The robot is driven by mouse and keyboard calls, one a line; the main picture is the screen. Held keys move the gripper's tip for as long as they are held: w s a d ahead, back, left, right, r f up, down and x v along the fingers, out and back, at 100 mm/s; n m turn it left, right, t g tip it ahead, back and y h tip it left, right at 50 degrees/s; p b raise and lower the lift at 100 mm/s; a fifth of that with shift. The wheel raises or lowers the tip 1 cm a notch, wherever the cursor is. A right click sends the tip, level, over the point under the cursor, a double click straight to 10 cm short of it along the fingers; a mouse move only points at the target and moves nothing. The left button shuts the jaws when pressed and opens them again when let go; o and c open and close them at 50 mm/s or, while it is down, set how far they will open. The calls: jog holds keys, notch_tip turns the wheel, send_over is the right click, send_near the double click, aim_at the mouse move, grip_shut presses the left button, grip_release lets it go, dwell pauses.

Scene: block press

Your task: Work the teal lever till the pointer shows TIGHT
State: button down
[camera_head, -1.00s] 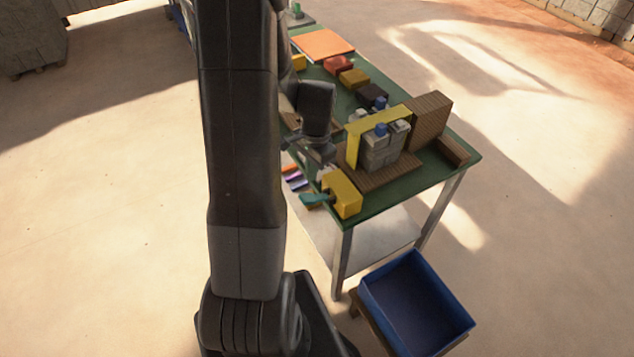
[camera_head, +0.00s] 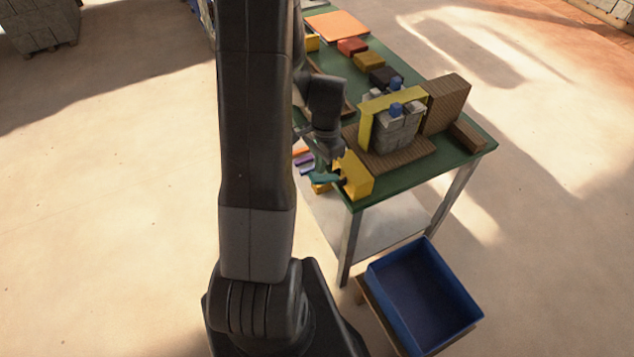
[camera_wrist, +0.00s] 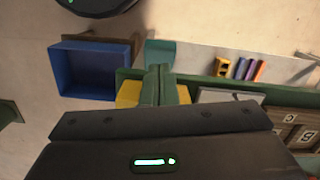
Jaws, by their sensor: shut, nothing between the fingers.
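The teal lever (camera_head: 326,179) sticks out to the left from a yellow housing (camera_head: 357,177) at the near corner of the green table. In the wrist view the lever (camera_wrist: 160,51) lies just beyond my fingertips. My gripper (camera_head: 327,160) is shut and empty, close above the lever; its fingers also show in the wrist view (camera_wrist: 155,82), in front of the yellow housing. I cannot tell whether they touch the lever. The press has a yellow frame (camera_head: 366,127) over grey blocks (camera_head: 393,138). I cannot make out the pointer or its marking.
A blue crate (camera_head: 380,274) stands low in front of the table (camera_head: 398,181). Brown blocks (camera_head: 446,104) sit right of the press. Red (camera_head: 352,46) and ochre (camera_head: 369,60) blocks lie farther back. Coloured strips (camera_wrist: 240,69) lie beside the table edge.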

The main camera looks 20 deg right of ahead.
aim_at(322, 175)
jog(key=shift+a+f+b, duration=0.1)
jog(key=shift+f+b, duration=0.25)
jog(key=shift+f, duration=0.65)
notch_tip(322, 175, down, 4)
jog(key=b, duration=0.3)
jog(key=shift+f+b, duration=0.25)
jog(key=shift+b, duration=0.15)
jog(key=shift+r, duration=0.15)
jog(key=shift+d+r, duration=0.15)
jog(key=shift+d, duration=0.25)
jog(key=shift+w+d+r+p, duration=0.15)
jog(key=shift+w+d+p, duration=0.1)
jog(key=shift+d, duration=0.35)
jog(key=shift+w+d+r+p, duration=0.1)
jog(key=shift+d+r+p, duration=0.1)
jog(key=shift+d, duration=0.35)
jog(key=shift+f, duration=0.1)
